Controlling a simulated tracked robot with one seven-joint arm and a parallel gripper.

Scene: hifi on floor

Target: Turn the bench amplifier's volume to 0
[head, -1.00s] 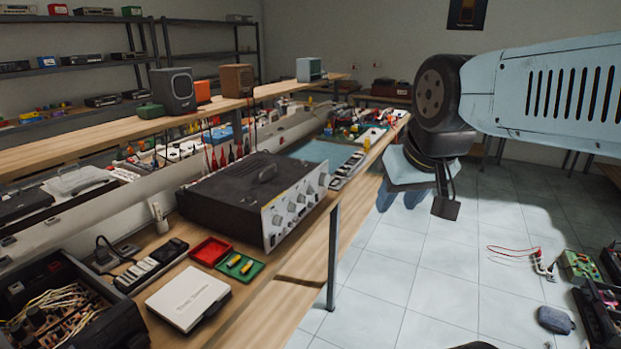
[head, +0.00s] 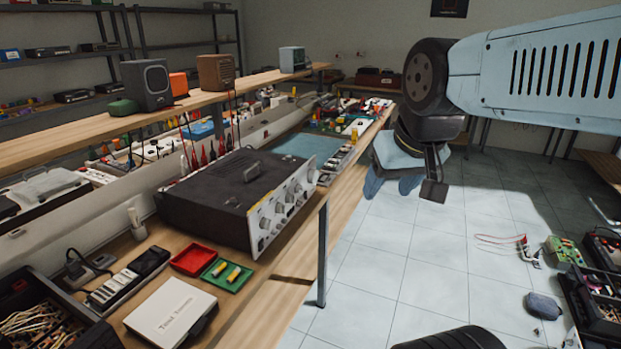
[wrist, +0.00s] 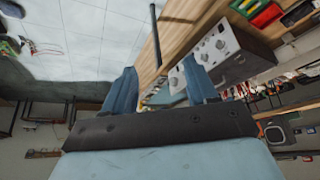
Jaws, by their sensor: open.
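The bench amplifier (head: 222,195) is a dark box with a handle on top and a pale front panel (head: 284,207) carrying several knobs. It stands on the wooden bench, its panel facing the floor side. In the wrist view the amplifier (wrist: 240,62) shows at upper right, with its knobbed panel (wrist: 213,47) partly visible. My gripper (head: 395,188) hangs off the bench edge, over the floor, right of the amplifier and apart from it. In the wrist view its two blue fingers (wrist: 160,88) are spread with nothing between them. Which knob is the volume and where it points is too small to tell.
Red and green trays (head: 194,260) and a white box (head: 171,313) lie on the bench (head: 268,287) in front of the amplifier. A shelf with speakers (head: 146,85) runs behind. Cables, a green board (head: 564,251) and a crate lie on the floor at right. The middle floor is open.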

